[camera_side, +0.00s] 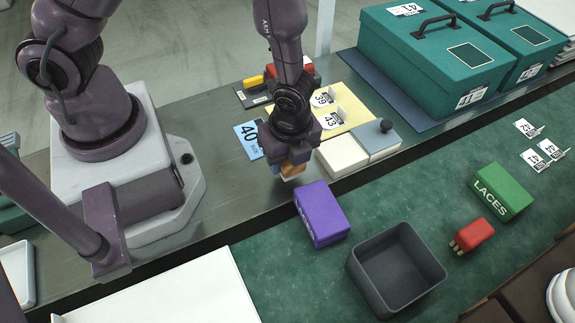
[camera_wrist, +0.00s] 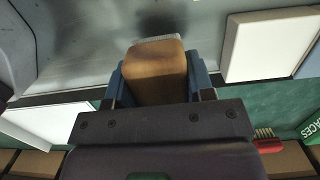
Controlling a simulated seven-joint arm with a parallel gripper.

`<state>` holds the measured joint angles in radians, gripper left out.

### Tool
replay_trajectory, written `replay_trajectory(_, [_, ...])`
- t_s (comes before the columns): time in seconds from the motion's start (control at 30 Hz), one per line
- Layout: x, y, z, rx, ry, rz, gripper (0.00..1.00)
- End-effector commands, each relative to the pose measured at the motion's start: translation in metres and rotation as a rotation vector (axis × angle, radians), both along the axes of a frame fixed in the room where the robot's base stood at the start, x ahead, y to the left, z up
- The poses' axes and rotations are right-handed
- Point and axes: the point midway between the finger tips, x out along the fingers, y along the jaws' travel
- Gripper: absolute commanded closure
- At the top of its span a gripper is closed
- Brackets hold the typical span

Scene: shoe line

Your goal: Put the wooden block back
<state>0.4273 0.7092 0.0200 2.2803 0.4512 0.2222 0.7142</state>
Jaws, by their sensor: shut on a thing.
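The wooden block (camera_side: 292,170) is orange-brown and sits between the blue fingers of my gripper (camera_side: 288,168) in the side view. In the wrist view the block (camera_wrist: 155,72) fills the space between the two blue fingers (camera_wrist: 158,85), which are shut on it. My gripper points down over the grey metal strip, close to its edge with the green mat, behind the purple box. I cannot tell whether the block touches the surface.
A purple box (camera_side: 322,214) stands just in front of my gripper. A white block (camera_side: 342,154) and a grey-blue block with a knob (camera_side: 377,143) are to the right. An open dark bin (camera_side: 355,267), a red brush (camera_side: 474,235) and a green LACES box (camera_side: 503,191) are on the mat.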

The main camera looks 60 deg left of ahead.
Motion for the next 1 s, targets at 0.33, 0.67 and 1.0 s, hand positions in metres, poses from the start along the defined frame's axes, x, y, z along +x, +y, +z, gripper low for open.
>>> replay_trajectory(0.33, [0.000,0.000,-0.033,0.000,-0.001,-0.001,0.70])
replay_trajectory(0.67, [0.000,0.000,-0.036,0.000,0.000,-0.001,0.70])
replay_trajectory(1.0, [0.000,0.000,-0.035,0.000,0.000,-0.001,0.26])
